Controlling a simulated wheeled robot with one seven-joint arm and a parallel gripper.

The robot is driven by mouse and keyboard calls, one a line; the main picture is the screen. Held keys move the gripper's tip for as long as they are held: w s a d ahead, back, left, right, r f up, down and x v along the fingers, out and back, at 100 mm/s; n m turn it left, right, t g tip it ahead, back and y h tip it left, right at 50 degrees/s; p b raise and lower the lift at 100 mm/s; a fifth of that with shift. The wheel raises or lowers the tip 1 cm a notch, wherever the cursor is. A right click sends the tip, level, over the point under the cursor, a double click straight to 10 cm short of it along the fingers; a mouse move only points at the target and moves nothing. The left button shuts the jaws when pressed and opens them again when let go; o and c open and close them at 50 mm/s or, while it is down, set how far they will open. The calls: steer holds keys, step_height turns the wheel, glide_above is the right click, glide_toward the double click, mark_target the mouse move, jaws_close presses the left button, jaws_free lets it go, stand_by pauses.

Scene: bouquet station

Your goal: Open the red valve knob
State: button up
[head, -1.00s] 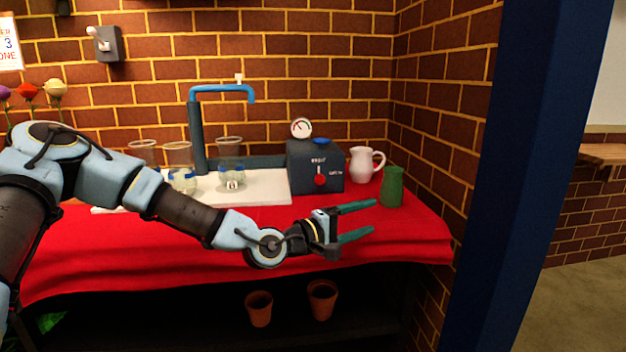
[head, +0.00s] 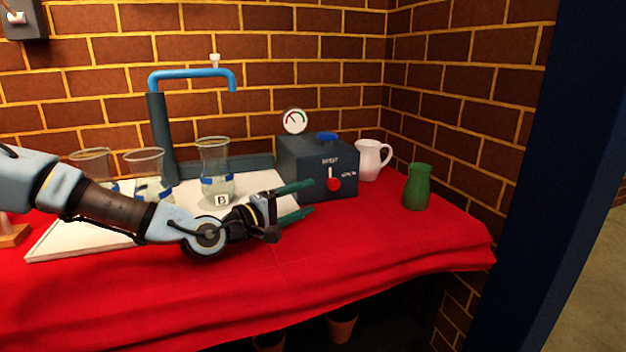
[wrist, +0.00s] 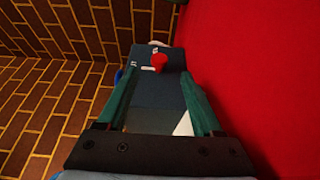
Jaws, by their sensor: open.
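The red valve knob (head: 334,184) is on the front face of a dark blue-grey box (head: 300,177) with white lettering, a blue part on top and a round gauge (head: 294,121). In the wrist view the red knob (wrist: 159,62) shows ahead, beyond the fingertips and between their lines. My gripper (head: 304,199) has two green fingers spread apart with nothing between them. It is in front of the box, left of the knob, and apart from the knob as far as I can tell.
A white pitcher (head: 370,160) and a green vase (head: 417,187) stand right of the box. Several glass vessels, one labelled B (head: 215,170), stand left on a white board (head: 75,238) by the blue tap (head: 190,78). The red tablecloth (head: 380,245) is clear in front.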

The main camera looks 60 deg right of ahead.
mark_target(330, 186)
steer(key=shift+w, duration=0.3)
steer(key=shift+d, duration=0.2)
steer(key=x, duration=1)
steer(key=shift+d, duration=0.15)
steer(key=shift+c, duration=0.4)
jaws_close()
